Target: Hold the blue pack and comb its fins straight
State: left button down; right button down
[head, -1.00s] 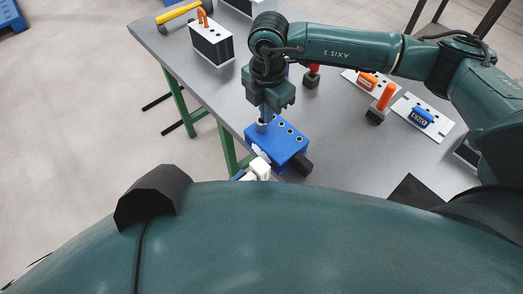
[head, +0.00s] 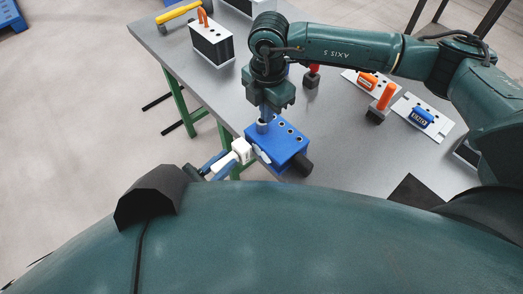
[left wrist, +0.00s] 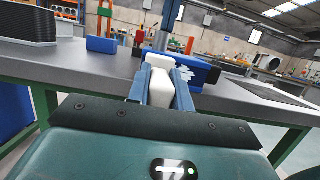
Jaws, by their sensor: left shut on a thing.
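The blue pack (head: 290,153) is a blue box at the table's near edge, with several dark holes on top and a dark round part at its right end. Pale, uneven pieces show on its near left side, and pale fins also show on the pack in the left wrist view (left wrist: 205,72). My left gripper (head: 232,158) is shut on a white block (head: 242,150) beside that side; the block stands between its blue fingers (left wrist: 160,85). I cannot tell whether it touches the fins. My right gripper (head: 265,114) points down at the pack's far left top corner; its grip is unclear.
A black finned pack (head: 211,46) with an orange handle stands at the far left, near a yellow-handled tool (head: 178,12). Orange-handled (head: 382,98) and red-handled (head: 312,74) tools stand behind. White plates (head: 424,117) lie right. The grey table (head: 345,150) is clear right of the pack.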

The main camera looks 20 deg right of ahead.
pick_arm(q)
jog(key=shift+w+d, duration=0.2)
jog(key=shift+d, duration=0.35)
jog(key=shift+d, duration=0.1)
dwell(0.4)
jog(key=s, duration=0.7)
jog(key=shift+d, duration=0.3)
dwell(0.5)
